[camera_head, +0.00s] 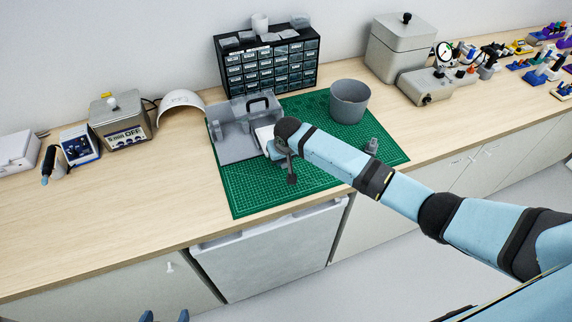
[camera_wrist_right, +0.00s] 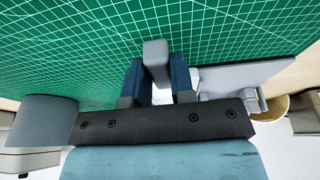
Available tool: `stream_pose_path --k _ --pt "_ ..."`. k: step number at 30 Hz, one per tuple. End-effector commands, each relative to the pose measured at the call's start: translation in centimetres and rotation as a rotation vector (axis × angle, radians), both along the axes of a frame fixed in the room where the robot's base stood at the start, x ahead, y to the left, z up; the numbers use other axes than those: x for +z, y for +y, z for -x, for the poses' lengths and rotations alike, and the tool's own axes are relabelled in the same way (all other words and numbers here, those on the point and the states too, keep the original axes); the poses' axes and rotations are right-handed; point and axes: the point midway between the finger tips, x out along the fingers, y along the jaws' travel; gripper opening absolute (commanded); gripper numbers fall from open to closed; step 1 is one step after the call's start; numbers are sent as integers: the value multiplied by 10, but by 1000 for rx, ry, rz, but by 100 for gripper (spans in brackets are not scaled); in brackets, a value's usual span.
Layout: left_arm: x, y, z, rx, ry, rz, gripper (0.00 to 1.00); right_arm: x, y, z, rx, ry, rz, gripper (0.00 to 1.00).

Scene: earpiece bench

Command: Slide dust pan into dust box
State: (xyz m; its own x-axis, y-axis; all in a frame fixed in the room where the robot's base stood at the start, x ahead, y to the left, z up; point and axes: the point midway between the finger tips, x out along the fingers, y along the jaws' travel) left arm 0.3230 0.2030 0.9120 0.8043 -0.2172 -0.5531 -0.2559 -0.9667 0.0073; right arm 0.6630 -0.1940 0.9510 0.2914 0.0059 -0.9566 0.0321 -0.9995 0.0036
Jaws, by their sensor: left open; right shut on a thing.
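The grey dust box (camera_head: 232,147), with see-through walls and a dark loop handle, stands at the left back of the green mat. My right gripper is at its right side, mostly hidden by my own arm in the head view. In the right wrist view my right gripper (camera_wrist_right: 157,78) is shut on a grey bar, which looks like part of the dust pan (camera_wrist_right: 156,52). The rest of the pan is hard to make out. A grey wall, likely the dust box (camera_wrist_right: 245,78), is to the right of the fingers. My left gripper (camera_head: 165,316) is open and empty at the bottom edge.
The green cutting mat (camera_head: 245,200) has free room at its front left. A grey round tub (camera_head: 348,102) stands at the mat's back right, and a small grey part (camera_head: 371,146) at its right. A black drawer cabinet (camera_head: 267,66) stands behind the box.

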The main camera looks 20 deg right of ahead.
Motion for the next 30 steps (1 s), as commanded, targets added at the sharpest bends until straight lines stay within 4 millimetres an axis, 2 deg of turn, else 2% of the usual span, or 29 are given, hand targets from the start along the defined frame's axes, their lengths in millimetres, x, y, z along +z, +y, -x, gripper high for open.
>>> stream_pose_path --k 8,21,30 --pt "-8 -2 -8 -1 -12 3 80 -2 1 -26 -1 -2 -1 0" --pt "-27 -5 -4 -10 -1 7 80 -4 3 -64 -1 -1 -1 0" --pt "-33 -8 -3 -16 2 10 80 -3 3 -77 0 0 0 0"
